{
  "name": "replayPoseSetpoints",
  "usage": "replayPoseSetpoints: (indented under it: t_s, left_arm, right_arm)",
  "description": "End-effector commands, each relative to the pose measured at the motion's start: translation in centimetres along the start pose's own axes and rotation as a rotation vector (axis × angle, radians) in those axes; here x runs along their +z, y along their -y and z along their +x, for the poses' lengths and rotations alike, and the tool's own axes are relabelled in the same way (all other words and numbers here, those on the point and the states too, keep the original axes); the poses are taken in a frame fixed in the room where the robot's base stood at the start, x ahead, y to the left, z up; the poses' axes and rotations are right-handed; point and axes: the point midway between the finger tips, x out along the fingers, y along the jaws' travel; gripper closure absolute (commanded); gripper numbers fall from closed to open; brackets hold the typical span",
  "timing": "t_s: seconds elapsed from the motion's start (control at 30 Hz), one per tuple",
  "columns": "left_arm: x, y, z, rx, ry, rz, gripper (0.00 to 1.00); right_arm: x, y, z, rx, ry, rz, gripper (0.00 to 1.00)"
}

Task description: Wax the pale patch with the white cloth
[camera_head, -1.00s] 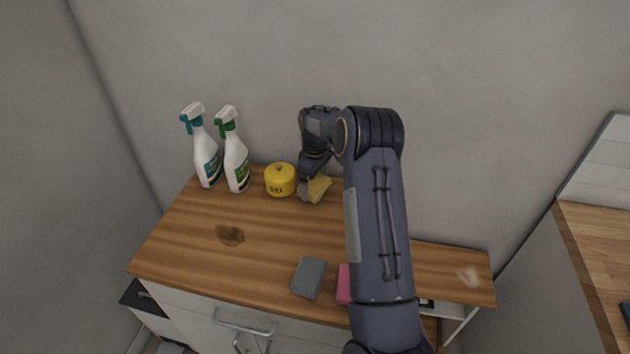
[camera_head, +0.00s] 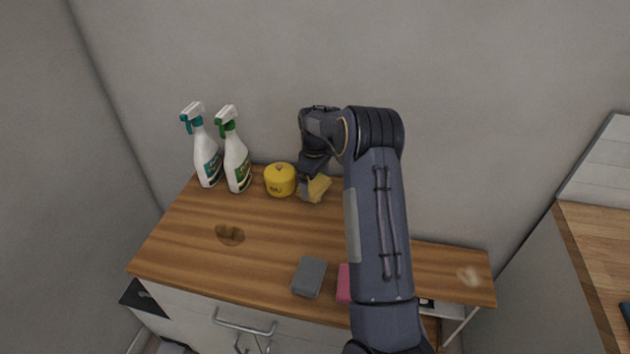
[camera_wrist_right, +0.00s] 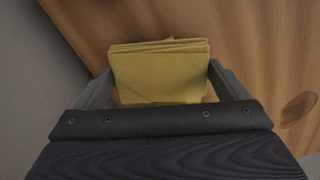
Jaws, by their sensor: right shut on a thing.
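The pale patch (camera_head: 469,276) is a small whitish smear near the right end of the wooden counter top (camera_head: 190,265). My right gripper (camera_head: 312,190) is at the back of the counter, far to the left of the patch. It is shut on a folded yellow cloth (camera_head: 320,186). In the right wrist view the layered yellow cloth (camera_wrist_right: 160,76) sits between the two fingers. Whether the cloth touches the counter is unclear. No white cloth shows in either view. My left gripper is out of view.
A yellow tin (camera_head: 279,180) stands just left of the held cloth. Two spray bottles (camera_head: 208,160) (camera_head: 237,163) stand further left. A dark stain (camera_head: 229,235) marks the counter. A grey sponge (camera_head: 309,277) and a pink block (camera_head: 344,284) lie near the front; my arm partly hides the pink one.

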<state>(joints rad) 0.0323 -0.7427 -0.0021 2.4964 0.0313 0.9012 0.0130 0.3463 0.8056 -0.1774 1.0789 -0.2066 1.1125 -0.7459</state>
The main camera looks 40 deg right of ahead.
Motion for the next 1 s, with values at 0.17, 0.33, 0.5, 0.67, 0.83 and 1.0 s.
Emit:
replayPoseSetpoints:
  t_s: [0.17,0.33,0.5,0.67,0.83,1.0]
  left_arm:
    - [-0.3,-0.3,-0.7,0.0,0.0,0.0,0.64]
    - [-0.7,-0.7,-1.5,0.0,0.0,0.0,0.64]
    - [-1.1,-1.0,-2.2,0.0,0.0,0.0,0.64]
    - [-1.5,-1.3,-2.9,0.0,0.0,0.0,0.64]
    - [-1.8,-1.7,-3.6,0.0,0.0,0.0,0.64]
    - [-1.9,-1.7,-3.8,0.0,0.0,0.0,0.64]
  right_arm:
    - [0.0,0.0,-1.2,-0.001,0.001,0.0,0.25]
    - [0.0,0.0,-2.6,0.0,0.0,0.0,0.25]
    - [0.0,0.0,-4.0,-0.001,0.001,-0.001,0.25]
    - [0.0,0.0,-5.3,0.0,0.0,-0.001,0.25]
    - [0.0,0.0,-6.6,0.0,0.0,-0.001,0.25]
    - [0.0,0.0,-7.0,0.0,0.0,-0.001,0.25]
